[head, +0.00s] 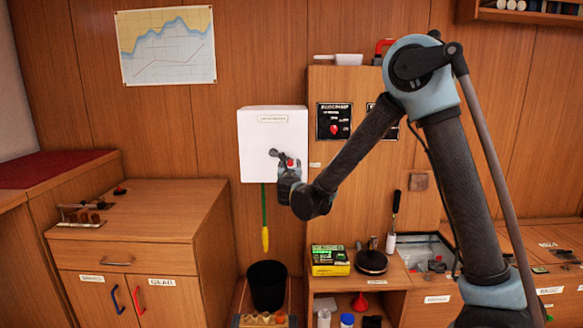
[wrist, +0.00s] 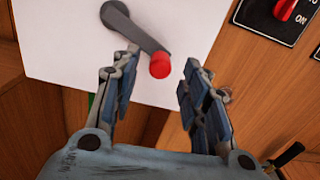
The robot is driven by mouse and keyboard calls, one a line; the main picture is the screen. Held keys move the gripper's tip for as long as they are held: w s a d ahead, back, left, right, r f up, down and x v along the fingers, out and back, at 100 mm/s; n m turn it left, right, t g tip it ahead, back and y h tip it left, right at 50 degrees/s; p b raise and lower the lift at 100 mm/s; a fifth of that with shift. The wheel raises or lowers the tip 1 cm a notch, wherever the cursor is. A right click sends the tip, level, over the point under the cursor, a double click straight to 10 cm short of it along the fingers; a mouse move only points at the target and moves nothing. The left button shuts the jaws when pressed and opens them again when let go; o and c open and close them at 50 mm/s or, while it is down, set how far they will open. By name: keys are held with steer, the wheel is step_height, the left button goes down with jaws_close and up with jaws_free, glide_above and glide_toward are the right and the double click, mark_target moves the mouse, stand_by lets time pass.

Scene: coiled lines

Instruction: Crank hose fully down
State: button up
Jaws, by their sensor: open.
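A white box (head: 258,133) with a small label is fixed to the wood-panelled wall; it also fills much of the upper wrist view (wrist: 60,45). On its front is a grey crank arm (wrist: 135,26) with a red knob (wrist: 160,65) at its end. A green hose (head: 264,205) with a yellow end (head: 265,239) hangs below the box, above a black bucket. My gripper (head: 287,168) is at the front of the box. In the wrist view my gripper (wrist: 160,80) is open, its fingers on either side of the red knob with gaps, not closed on it.
A black bucket (head: 268,286) stands below the hose. A wooden cabinet (head: 150,235) is at left. A panel with a red switch (head: 334,121) is right of the box. A yellow-green carton (head: 329,261) and a dark round pan sit on the lower counter.

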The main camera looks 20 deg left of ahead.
steer(key=v, duration=0.7)
steer(key=shift+s+d, duration=0.15)
steer(key=shift+s, duration=0.2)
steer(key=shift+w+d, duration=0.1)
